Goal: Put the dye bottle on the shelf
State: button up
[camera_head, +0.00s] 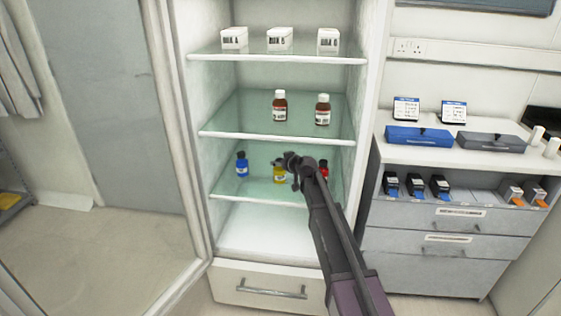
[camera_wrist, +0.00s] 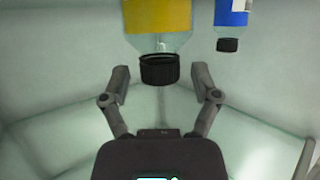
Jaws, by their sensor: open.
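A bottle with a yellow label (camera_head: 279,172) stands on the lower glass shelf (camera_head: 255,190) of the open cabinet, partly hidden by my gripper (camera_head: 291,166). A blue bottle (camera_head: 242,165) stands to its left and a red one (camera_head: 323,171) to its right, partly behind my arm. In the wrist view the picture is upside down. The yellow-labelled bottle (camera_wrist: 160,18) points its black cap (camera_wrist: 158,69) towards my gripper (camera_wrist: 162,76). The fingers are open, one on either side of the cap, with gaps. The blue bottle (camera_wrist: 230,15) is at upper right there.
Two brown bottles (camera_head: 280,106) stand on the middle shelf (camera_head: 240,118), and three white boxes (camera_head: 279,39) on the top shelf. A counter (camera_head: 480,165) at right holds a blue case (camera_head: 418,136), a grey case (camera_head: 490,141) and several small packs below.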

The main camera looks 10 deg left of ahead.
jog(key=p+v, duration=0.4)
jog(key=v, duration=0.7)
jog(key=shift+d, duration=0.1)
dwell(0.5)
jog(key=s+d+f+m+g+h, duration=0.2)
jog(key=s+d, duration=0.5)
jog(key=s, duration=0.4)
jog(key=s+d+f+m+g+h, duration=0.2)
jog(key=s+d+f+g, duration=0.3)
jog(key=s, duration=0.5)
jog(key=s+d+f+m+g+h, duration=0.3)
jog(key=s+d+f+g, duration=0.1)
jog(key=s+d, duration=0.5)
jog(key=s, duration=0.2)
jog(key=shift+s+f+h, duration=0.2)
jog(key=shift+s+h, duration=0.1)
jog(key=shift+h, duration=0.1)
jog(key=shift+d, duration=0.1)
notch_tip(320, 180, up, 19)
jog(key=p, duration=1.8)
jog(key=shift+f, duration=0.25)
